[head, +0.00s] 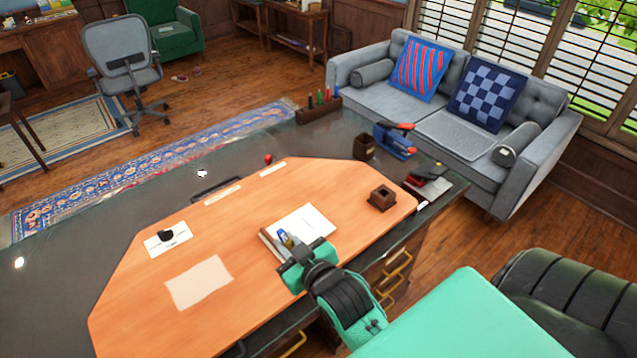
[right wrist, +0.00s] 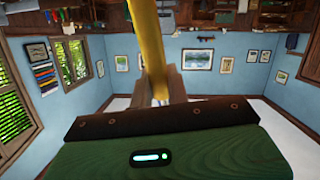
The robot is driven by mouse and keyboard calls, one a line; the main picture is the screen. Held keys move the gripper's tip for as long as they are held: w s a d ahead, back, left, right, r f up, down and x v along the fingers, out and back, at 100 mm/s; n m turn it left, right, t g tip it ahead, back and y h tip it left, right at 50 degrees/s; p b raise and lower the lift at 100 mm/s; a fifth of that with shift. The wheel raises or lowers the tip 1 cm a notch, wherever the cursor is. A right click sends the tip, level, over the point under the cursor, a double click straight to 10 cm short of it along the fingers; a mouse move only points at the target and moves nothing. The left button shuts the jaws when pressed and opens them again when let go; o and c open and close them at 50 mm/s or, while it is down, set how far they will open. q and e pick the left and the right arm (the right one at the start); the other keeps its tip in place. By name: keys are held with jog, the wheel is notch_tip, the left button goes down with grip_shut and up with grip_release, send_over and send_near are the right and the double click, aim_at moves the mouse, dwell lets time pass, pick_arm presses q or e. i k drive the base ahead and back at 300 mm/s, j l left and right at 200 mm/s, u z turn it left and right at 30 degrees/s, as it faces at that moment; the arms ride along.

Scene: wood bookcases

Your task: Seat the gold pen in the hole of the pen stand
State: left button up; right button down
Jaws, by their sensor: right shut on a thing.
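My right gripper (head: 290,250) is over the front of the orange-brown desk mat, above the white book (head: 312,226). It is shut on the gold pen (right wrist: 151,40). In the right wrist view the pen rises from between the wooden-looking fingers (right wrist: 160,84) to the top edge of the picture, leaning slightly. In the head view the pen is hard to make out at the gripper's tip. A small brown block with a square hole (head: 382,198), which looks like the pen stand, sits on the mat right of the gripper, apart from it. My left gripper is not in view.
A dark brown cup (head: 364,148), a blue-and-red stapler (head: 396,142) and a rack with several pens (head: 318,109) stand farther back. A paper sheet (head: 199,282) lies left on the mat (head: 130,318). The mat between book and block looks clear.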

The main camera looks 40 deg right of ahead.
aim_at(381, 200)
jog(key=z, duration=0.9)
